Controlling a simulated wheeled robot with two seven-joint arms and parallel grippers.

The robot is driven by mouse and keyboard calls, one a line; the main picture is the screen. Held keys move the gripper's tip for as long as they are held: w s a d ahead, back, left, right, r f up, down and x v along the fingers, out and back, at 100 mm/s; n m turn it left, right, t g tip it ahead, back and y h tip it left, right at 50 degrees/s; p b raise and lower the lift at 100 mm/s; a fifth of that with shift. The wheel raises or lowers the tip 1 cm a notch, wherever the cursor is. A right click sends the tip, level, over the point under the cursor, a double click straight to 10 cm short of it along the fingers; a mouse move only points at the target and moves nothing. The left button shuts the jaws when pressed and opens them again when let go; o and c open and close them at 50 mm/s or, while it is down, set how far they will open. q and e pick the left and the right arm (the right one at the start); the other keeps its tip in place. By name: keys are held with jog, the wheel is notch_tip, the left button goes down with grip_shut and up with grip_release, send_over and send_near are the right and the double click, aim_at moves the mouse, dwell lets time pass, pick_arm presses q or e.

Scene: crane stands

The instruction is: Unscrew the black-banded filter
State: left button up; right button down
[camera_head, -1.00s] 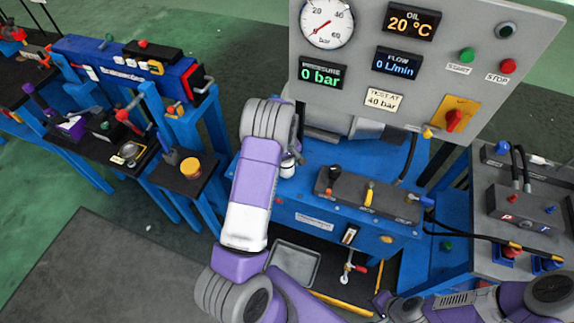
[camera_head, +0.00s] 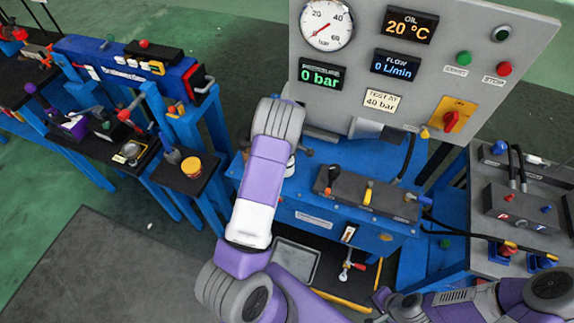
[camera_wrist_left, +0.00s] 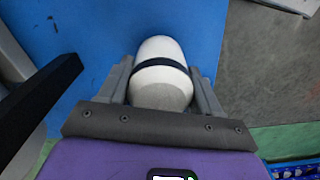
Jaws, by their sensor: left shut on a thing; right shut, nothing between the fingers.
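The white filter with its black band (camera_wrist_left: 161,64) shows in the left wrist view, between the fingers of my left gripper (camera_wrist_left: 160,85), which is shut on it. The filter's far end lies over a blue surface. In the head view my left forearm covers the left gripper; a small white part (camera_head: 291,165) shows beside the arm, and I cannot tell whether it is the filter. My right gripper (camera_head: 381,298) is low at the right in the head view, shut and empty, apart from the bench.
The blue test bench (camera_head: 345,230) carries a valve block (camera_head: 367,190) with levers. The grey gauge panel (camera_head: 430,95) rises behind it. A grey tray (camera_head: 296,262) lies below. A side bench (camera_head: 205,180) with a yellow-topped pot (camera_head: 191,167) stands left; a hose unit (camera_head: 522,207) stands right.

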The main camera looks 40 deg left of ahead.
pick_arm(q)
jog(key=shift+a+r, duration=0.1)
jog(key=n+p, duration=0.1)
jog(key=n, duration=0.3)
jog(key=shift+r, duration=0.1)
jog(key=shift+n+p, duration=0.3)
jog(key=shift+n, duration=0.3)
jog(key=shift+n+p, duration=0.5)
jog(key=shift+n, duration=0.5)
jog(key=n, duration=0.3)
jog(key=shift+w+p, duration=0.1)
jog(key=shift+p, duration=0.25)
jog(key=o, duration=1.3)
jog(key=shift+c, duration=0.5)
